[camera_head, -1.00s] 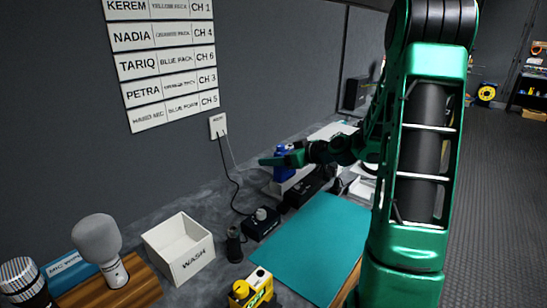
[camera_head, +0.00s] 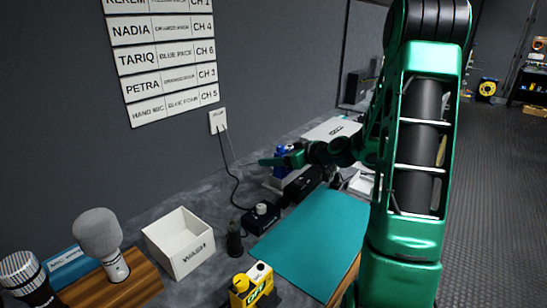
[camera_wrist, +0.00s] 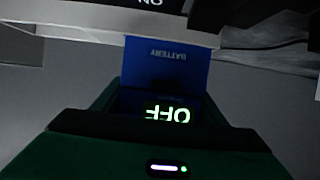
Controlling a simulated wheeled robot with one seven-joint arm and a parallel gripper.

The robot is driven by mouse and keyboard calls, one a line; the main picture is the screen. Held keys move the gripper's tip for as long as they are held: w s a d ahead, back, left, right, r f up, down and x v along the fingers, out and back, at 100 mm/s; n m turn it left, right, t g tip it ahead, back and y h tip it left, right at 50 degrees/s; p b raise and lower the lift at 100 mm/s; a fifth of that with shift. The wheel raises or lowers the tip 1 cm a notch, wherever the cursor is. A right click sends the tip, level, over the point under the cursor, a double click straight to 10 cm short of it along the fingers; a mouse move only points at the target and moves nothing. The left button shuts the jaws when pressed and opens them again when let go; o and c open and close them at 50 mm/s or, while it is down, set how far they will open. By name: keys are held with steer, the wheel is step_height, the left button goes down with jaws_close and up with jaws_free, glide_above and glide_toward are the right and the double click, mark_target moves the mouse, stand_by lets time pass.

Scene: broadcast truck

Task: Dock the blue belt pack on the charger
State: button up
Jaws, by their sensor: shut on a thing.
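The blue belt pack (camera_head: 281,151) is held in my green gripper (camera_head: 276,161), over the back part of the bench. In the wrist view the blue pack (camera_wrist: 165,62) shows upside-down BATTERY lettering and a lit OFF display, between the green gripper parts. A low black-and-white unit (camera_head: 297,185) lies just below the gripper and may be the charger.
A yellow pack (camera_head: 252,285) stands at the front by the teal mat (camera_head: 312,240). A white WASH box (camera_head: 179,243), a small black device with a knob (camera_head: 261,215) and microphones (camera_head: 100,240) stand left. A cable runs from the wall socket (camera_head: 218,122). The mat is mostly clear.

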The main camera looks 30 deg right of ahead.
steer(key=shift+f, duration=1.2)
steer(key=o, duration=1.2)
steer(key=shift+o, duration=0.2)
steer(key=shift+s, duration=0.1)
steer(key=v, duration=1)
steer(key=shift+s+d, duration=0.1)
steer(key=shift+s, duration=0.05)
